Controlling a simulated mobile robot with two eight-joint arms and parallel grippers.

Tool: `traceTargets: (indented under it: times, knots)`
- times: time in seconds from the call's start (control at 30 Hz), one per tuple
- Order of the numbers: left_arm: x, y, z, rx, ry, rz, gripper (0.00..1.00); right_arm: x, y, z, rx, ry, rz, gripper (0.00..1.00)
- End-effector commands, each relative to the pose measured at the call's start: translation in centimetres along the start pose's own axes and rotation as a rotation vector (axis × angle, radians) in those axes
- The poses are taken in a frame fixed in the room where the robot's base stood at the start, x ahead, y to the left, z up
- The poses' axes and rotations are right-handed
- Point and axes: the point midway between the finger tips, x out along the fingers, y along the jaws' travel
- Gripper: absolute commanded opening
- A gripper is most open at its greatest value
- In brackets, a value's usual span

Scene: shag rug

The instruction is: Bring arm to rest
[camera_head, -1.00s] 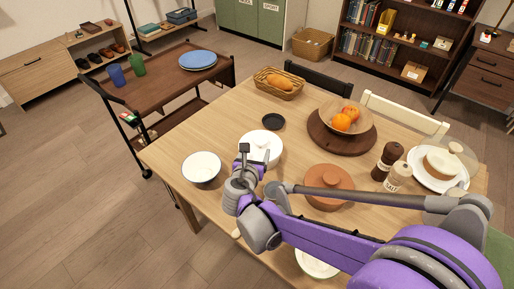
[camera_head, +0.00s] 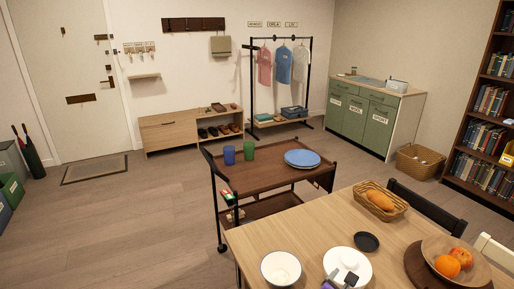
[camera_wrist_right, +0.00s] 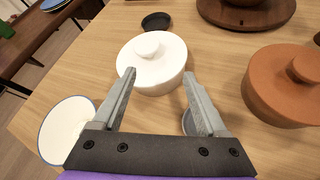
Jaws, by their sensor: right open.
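My right gripper (camera_wrist_right: 158,92) is open and empty above the dining table in the right wrist view. Its two fingers stand wide apart, just in front of a white lidded pot (camera_wrist_right: 152,65). In the head view only a small part of my right gripper shows at the bottom edge, in front of the white lidded pot (camera_head: 348,268). A white bowl (camera_head: 281,269) stands to the left of the pot; it also shows in the right wrist view (camera_wrist_right: 68,128). My left gripper is in neither view.
The wooden table (camera_head: 320,225) also holds a black dish (camera_head: 366,241), a bread basket (camera_head: 381,202) and a fruit bowl (camera_head: 452,262). A terracotta pot (camera_wrist_right: 285,88) is right of my gripper. A brown cart (camera_head: 262,176) stands behind the table.

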Motion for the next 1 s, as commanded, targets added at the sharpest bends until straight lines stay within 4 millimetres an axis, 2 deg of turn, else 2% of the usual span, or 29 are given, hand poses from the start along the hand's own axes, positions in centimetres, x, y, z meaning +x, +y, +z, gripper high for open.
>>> traceTargets:
  times: [0.03,0.07,0.23,0.4,0.5,0.6,0.7,1.0]
  knots:
    - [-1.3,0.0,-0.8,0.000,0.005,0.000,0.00,-1.7,-1.1,0.8,0.168,0.051,-0.024,0.75]
    - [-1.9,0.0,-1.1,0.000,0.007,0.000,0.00,-2.6,-1.8,0.9,0.287,0.088,-0.044,0.75]
    - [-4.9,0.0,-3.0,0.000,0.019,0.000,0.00,-8.7,-5.3,-0.1,1.029,0.289,-0.232,0.75]
    - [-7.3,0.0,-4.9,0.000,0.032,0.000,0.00,-14.7,-6.7,-1.7,1.671,0.427,-0.498,0.75]
    - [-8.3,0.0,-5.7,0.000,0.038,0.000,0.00,-17.2,-6.7,-2.5,1.927,0.472,-0.640,0.75]
    - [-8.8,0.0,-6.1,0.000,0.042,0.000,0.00,-18.8,-6.6,-3.0,2.082,0.494,-0.742,0.75]
    - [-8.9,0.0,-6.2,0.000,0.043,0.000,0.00,-19.4,-6.5,-3.3,2.150,0.502,-0.792,0.75]
    - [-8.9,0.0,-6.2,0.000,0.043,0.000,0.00,-19.4,-6.5,-3.3,2.150,0.502,-0.792,0.75]
